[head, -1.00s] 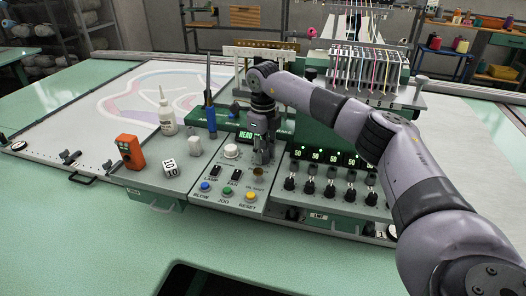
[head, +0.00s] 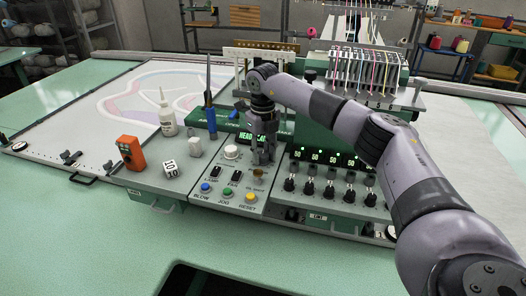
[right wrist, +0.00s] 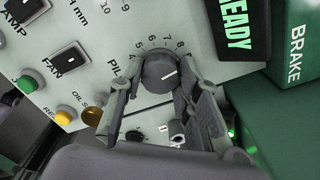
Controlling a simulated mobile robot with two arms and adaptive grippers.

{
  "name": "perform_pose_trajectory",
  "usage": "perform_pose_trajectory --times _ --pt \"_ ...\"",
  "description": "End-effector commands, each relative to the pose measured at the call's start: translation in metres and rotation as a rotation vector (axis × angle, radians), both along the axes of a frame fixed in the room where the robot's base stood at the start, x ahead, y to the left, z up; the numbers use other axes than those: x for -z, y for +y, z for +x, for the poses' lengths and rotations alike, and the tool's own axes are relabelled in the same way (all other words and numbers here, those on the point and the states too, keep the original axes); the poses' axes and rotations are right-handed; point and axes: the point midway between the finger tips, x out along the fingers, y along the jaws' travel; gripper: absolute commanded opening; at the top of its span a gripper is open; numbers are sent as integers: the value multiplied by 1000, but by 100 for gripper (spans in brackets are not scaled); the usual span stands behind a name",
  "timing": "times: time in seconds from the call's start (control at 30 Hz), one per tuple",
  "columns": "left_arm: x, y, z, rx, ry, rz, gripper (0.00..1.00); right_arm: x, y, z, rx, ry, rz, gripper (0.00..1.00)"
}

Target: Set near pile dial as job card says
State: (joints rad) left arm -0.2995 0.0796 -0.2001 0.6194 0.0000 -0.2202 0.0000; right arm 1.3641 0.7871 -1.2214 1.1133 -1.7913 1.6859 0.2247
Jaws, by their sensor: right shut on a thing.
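The pile dial (right wrist: 160,72) is a dark round knob in the right wrist view, with a scale of numbers around it and a partly covered label beginning "PIL". Its white pointer line slants to the upper right, roughly toward the high end near 9; a finger covers part of the scale there. My right gripper (head: 262,153) is shut on this dial, one finger on each side, and hides it in the head view. My left gripper is not in view. No clearly readable job card shows.
A white knob (head: 232,152) and the two rocker switches stand left of the gripper. Blue, green and yellow buttons (head: 227,191) line the panel front. The READY display (right wrist: 236,30) is close behind.

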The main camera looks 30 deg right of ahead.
Motion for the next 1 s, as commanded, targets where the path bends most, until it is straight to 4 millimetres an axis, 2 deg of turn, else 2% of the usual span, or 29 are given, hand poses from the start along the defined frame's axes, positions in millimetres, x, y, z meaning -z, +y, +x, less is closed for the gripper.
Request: perform_pose_trajectory --times 0.5,0.7,1.0 --pt "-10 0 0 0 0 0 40 -2 0 1 440 -3 0 3" --pt "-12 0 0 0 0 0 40 -2 0 1 543 -4 -1 3" --pt "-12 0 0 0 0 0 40 -2 0 1 610 -5 0 3"
